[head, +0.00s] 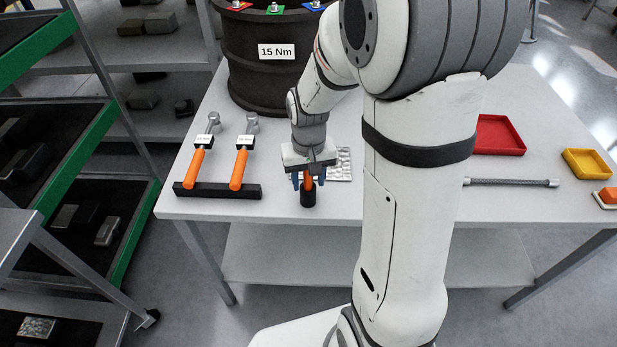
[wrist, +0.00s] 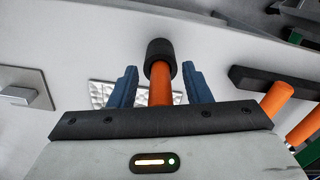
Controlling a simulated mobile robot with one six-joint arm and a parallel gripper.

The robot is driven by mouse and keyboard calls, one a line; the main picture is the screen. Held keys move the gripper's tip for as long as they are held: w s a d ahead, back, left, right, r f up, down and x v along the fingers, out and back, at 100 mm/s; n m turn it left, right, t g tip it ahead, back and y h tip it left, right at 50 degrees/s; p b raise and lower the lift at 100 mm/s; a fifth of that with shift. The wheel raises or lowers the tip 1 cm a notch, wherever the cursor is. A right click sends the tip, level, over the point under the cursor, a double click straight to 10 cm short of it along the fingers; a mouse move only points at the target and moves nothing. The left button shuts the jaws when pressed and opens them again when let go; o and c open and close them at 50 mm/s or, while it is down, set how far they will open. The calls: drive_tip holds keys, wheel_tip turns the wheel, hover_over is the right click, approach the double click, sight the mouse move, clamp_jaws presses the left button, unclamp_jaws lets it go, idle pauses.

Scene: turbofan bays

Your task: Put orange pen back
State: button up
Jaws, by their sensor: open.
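The orange pen (head: 308,184) stands near the table's front edge, its lower end at a short black cylinder (head: 308,198). In the wrist view the orange pen (wrist: 160,88) runs up to the black cylinder (wrist: 160,56). I take the cylinder for a small holder, but cannot see its inside. My gripper (head: 307,181) points down over the pen. Its two blue fingers are open on either side of the orange shaft, with a gap showing at each side in the wrist view (wrist: 159,74). The pen's upper end is hidden by the gripper.
Two orange-handled torque wrenches (head: 197,168) (head: 240,168) rest on a black rack (head: 217,190) to the left. A silver bubbled sheet (head: 343,163) lies behind the gripper. A black drum (head: 262,75) stands behind. A red tray (head: 497,135) and yellow tray (head: 588,163) are right.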

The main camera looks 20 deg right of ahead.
wheel_tip(320, 180, up, 8)
drive_tip(key=shift+f, duration=0.1)
idle(0.4)
drive_tip(key=s+r+t, duration=0.2)
drive_tip(key=s+r, duration=0.3)
drive_tip(key=s, duration=0.8)
drive_tip(key=shift+s+n+t+p, duration=0.2)
drive_tip(key=shift+n+t+p, duration=0.1)
drive_tip(key=shift+n, duration=0.1)
idle(0.3)
